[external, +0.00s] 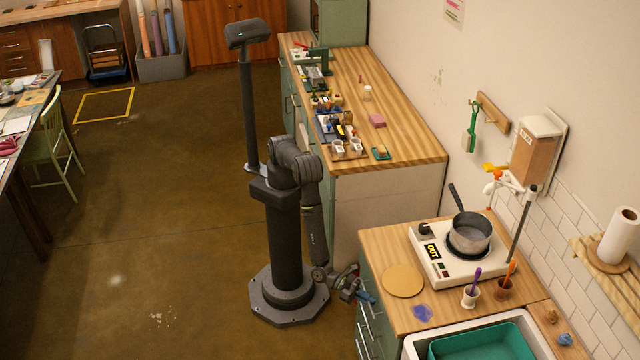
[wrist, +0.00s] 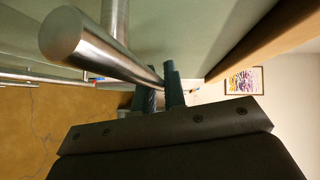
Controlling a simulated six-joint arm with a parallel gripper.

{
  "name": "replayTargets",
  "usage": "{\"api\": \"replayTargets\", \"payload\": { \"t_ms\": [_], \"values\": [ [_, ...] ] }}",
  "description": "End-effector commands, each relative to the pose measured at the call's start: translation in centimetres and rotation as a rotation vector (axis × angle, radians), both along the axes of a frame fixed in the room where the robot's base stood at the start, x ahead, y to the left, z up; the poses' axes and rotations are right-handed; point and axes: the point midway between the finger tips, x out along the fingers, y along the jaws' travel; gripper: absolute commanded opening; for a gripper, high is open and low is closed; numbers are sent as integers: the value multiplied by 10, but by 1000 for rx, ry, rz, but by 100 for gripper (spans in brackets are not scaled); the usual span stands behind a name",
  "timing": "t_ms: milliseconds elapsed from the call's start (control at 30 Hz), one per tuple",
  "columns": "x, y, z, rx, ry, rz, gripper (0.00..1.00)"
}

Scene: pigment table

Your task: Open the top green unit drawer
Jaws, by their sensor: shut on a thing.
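The green unit (external: 366,279) stands at the lower right under a wooden worktop, with several metal bar handles on its front. My gripper (external: 366,298) is low at this front, just under the worktop edge. In the wrist view a thick metal bar handle (wrist: 95,52) runs along the pale green drawer front (wrist: 200,35), and my gripper (wrist: 160,88) is shut on its far part, one blue-grey finger on each side. The wooden worktop edge (wrist: 265,35) lies close beside this front. I see no clear gap there; the drawer's inside is not in view.
On the worktop stand a hot plate (external: 432,268) with a pot (external: 471,236), a round board (external: 403,281) and a sink (external: 410,346). A longer counter (external: 405,135) stands behind. The floor (external: 180,230) left of my base is clear.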

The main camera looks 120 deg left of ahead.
Motion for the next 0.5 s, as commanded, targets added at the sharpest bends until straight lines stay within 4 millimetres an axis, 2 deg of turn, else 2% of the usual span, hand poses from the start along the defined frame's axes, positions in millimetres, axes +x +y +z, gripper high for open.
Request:
{"api": "replayTargets", "payload": {
  "t_ms": [267,500],
  "values": [
    [-40,-42,0,0,0,-7,0],
    [-88,-89,0,-1,1,-8,0]
  ]
}}
